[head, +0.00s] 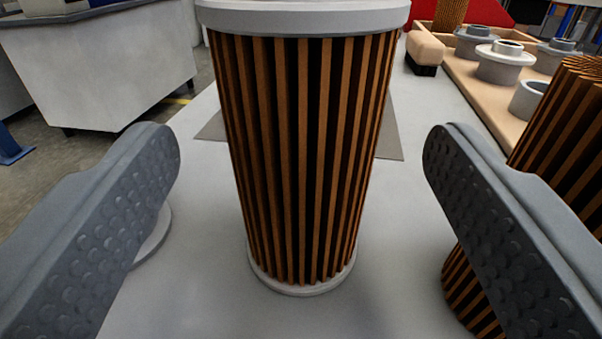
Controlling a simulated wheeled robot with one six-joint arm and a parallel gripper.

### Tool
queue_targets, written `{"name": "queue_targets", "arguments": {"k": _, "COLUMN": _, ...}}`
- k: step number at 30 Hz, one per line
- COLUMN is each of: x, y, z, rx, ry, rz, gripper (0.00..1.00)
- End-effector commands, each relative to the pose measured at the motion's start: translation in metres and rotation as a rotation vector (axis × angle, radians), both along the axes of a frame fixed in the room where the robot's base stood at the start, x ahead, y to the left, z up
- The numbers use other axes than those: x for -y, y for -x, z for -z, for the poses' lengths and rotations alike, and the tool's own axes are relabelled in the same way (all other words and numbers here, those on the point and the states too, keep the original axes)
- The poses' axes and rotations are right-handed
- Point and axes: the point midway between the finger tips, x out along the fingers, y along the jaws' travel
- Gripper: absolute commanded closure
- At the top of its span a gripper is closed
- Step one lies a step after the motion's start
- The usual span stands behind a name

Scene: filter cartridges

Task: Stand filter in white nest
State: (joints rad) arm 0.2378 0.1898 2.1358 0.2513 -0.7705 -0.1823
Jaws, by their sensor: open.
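A filter cartridge (303,160) with orange-brown pleats and pale grey end caps stands upright on the light grey table, in the middle of the view. My gripper (300,165) is open, with one grey studded finger on each side of this filter and a clear gap on both sides. Neither finger appears to touch it. A white nest (499,66), a round flanged cup, sits on the tan board at the upper right, and it looks empty.
The tan board (462,82) also holds several grey nests (479,39) and a filter at its far end. Another pleated filter (560,115) is close behind my right finger. A pale round disc (152,240) is partly hidden behind my left finger. A grey mat (390,135) lies behind the middle filter.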

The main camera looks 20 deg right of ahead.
Motion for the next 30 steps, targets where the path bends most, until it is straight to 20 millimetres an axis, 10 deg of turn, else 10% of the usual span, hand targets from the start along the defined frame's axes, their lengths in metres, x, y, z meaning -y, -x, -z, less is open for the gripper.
{"name": "queue_targets", "arguments": {"k": 30, "x": 0.023, "y": -0.052, "z": 0.000, "rx": 0.000, "ry": 0.000, "rz": 0.001, "gripper": 0.25}}
